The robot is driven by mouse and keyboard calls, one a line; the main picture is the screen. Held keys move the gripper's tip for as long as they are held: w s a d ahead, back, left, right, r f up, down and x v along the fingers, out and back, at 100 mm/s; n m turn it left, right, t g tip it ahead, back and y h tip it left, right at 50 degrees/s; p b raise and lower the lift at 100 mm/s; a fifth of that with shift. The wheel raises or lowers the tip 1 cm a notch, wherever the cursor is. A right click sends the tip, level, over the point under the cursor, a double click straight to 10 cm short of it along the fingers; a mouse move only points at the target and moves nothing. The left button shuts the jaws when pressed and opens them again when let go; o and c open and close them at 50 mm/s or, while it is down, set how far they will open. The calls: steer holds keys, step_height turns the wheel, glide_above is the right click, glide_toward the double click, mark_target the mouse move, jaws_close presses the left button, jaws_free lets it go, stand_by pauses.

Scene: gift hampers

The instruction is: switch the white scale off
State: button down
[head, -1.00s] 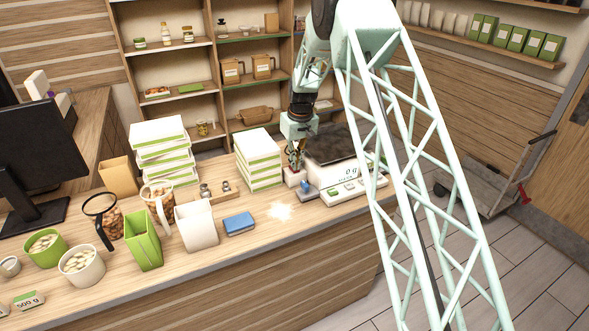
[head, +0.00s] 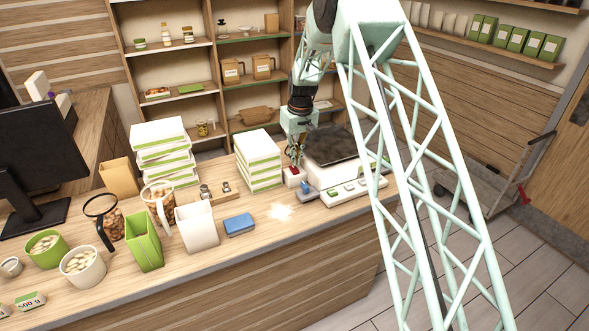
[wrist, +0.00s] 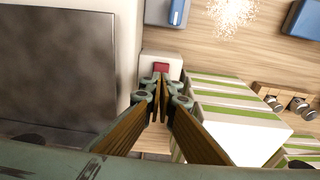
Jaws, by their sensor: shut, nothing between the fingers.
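The white scale (head: 318,178) stands at the right end of the counter, with a dark square pan (head: 330,145) that also fills the left of the wrist view (wrist: 60,70). Its front face shows no reading. A small white switch box with a red button (head: 292,171) sits at its left side. The red button also shows in the wrist view (wrist: 162,67), just beyond my fingertips. My gripper (head: 294,158) is shut and empty, pointing down just above and behind the button. I cannot tell whether the fingertips touch the box.
A stack of white-and-green boxes (head: 259,160) stands close to the left of my gripper. A grey block with a blue part (head: 305,187) and a white strip with green pads (head: 352,191) lie in front of the scale. A blue box (head: 239,224) lies nearer the front.

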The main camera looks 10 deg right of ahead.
mark_target(295, 171)
steer(key=shift+r+p, duration=0.5)
steer(key=shift+r, duration=1.5)
steer(key=s+r+m+t+b, duration=0.1)
steer(key=s+r+b, duration=0.3)
steer(key=s+r, duration=0.95)
steer(key=s+r+b, duration=0.4)
steer(key=s+r, duration=0.6)
steer(key=s, duration=0.7)
steer(key=s+r+m+b, duration=0.1)
steer(key=s+b, duration=0.3)
steer(key=s, duration=1.8)
steer(key=s+f+b, duration=0.2)
steer(key=s+f, duration=0.1)
steer(key=s, duration=0.6)
steer(key=s+f+m+t+b, duration=0.1)
steer(key=s+f, duration=0.3)
steer(key=s, duration=0.5)
steer(key=shift+s+b, duration=0.25)
steer(key=shift+b, duration=0.3)
